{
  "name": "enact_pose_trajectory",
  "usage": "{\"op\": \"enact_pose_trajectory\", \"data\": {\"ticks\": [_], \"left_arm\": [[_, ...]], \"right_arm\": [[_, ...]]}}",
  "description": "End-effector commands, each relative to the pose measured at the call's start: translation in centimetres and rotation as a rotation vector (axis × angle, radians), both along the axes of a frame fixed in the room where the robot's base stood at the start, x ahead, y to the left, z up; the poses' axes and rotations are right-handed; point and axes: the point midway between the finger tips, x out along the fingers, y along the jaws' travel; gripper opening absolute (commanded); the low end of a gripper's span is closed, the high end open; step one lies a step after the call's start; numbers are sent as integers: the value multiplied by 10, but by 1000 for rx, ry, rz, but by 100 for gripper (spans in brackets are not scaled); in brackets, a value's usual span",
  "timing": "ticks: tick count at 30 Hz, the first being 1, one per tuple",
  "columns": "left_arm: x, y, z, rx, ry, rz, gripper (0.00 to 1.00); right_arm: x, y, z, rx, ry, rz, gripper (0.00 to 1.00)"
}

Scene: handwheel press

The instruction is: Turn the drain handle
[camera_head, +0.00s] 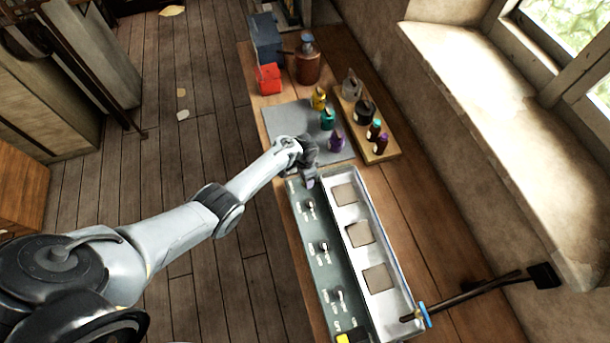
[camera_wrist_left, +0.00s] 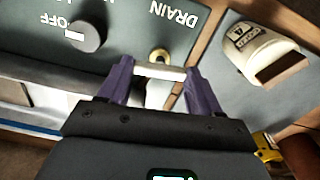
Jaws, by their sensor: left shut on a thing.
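The drain handle (camera_wrist_left: 160,72) is a pale bar beside a brass-coloured fitting, under the word DRAIN on the dark green panel (camera_wrist_left: 120,25) in the left wrist view. My left gripper (camera_wrist_left: 160,82) has its two purple fingers at the ends of this bar and is shut on it. In the head view my left gripper (camera_head: 309,178) is at the far end of the panel (camera_head: 317,225), and it hides the handle there. My right gripper is not in view.
A dark OFF knob (camera_wrist_left: 86,36) sits left of the handle. A white trough (camera_head: 386,255) with square plates runs beside the panel. Several small bottles stand on a grey mat (camera_head: 285,122) and a wooden tray (camera_head: 388,150) beyond.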

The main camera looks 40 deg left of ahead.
Motion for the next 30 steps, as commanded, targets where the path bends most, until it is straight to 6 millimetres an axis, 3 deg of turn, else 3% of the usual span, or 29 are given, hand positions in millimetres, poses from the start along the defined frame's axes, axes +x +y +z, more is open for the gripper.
{"op": "enact_pose_trajectory", "data": {"ticks": [9,25,26,30], "left_arm": [[0,0,0,0,-1,-124,33],[0,0,0,-1,-1,-150,33],[0,0,0,-1,-1,-150,65],[0,0,0,-1,-1,-149,87]], "right_arm": [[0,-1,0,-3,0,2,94],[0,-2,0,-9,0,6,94],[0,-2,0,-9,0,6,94],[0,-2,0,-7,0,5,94]]}}
